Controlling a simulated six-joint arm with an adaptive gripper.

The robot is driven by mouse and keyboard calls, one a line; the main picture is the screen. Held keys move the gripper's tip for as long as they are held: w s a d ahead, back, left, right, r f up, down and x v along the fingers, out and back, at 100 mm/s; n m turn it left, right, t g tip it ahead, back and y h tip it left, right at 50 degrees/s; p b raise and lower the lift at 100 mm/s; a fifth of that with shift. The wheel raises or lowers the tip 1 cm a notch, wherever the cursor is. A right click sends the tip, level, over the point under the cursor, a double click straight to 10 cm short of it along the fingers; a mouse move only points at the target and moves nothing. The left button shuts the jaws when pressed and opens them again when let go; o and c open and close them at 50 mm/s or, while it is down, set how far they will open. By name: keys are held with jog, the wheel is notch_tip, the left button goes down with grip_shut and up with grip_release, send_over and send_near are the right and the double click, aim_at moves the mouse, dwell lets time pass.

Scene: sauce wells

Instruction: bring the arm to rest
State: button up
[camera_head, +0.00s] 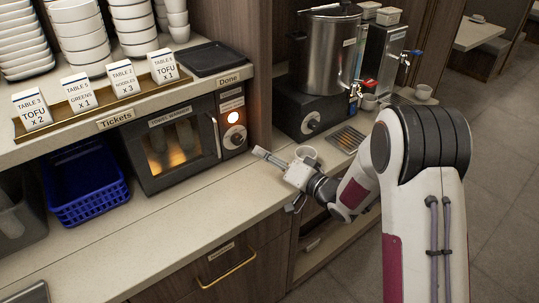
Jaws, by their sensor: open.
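My gripper (264,155) is at the middle of the view, above the counter's front part, to the right of the oven. Its fingers point left and it is open, with nothing seen between them. My arm comes in from the right and bends down toward the counter.
An oven (175,148) with a glowing window stands under a shelf with order tickets (122,78) and bowls. A steel urn (328,55) with taps stands at the back right. Blue baskets (84,183) are at the left. The front counter (150,225) is clear.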

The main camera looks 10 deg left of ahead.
jog(key=d+r+t+h, duration=0.2)
jog(key=d+r+h, duration=0.4)
jog(key=d+r, duration=0.4)
jog(key=s+d+r+m+g+h, duration=0.1)
jog(key=s+d+r+h, duration=0.35)
jog(key=s+d, duration=0.55)
jog(key=s+d+f+g+h, duration=0.1)
jog(key=s+d+g, duration=0.2)
jog(key=s, duration=1.2)
jog(key=s+d+f+n+g+h, duration=0.1)
jog(key=s+d+g, duration=0.2)
jog(key=s, duration=1.1)
jog(key=shift+s+d, duration=0.3)
jog(key=shift+s, duration=0.05)
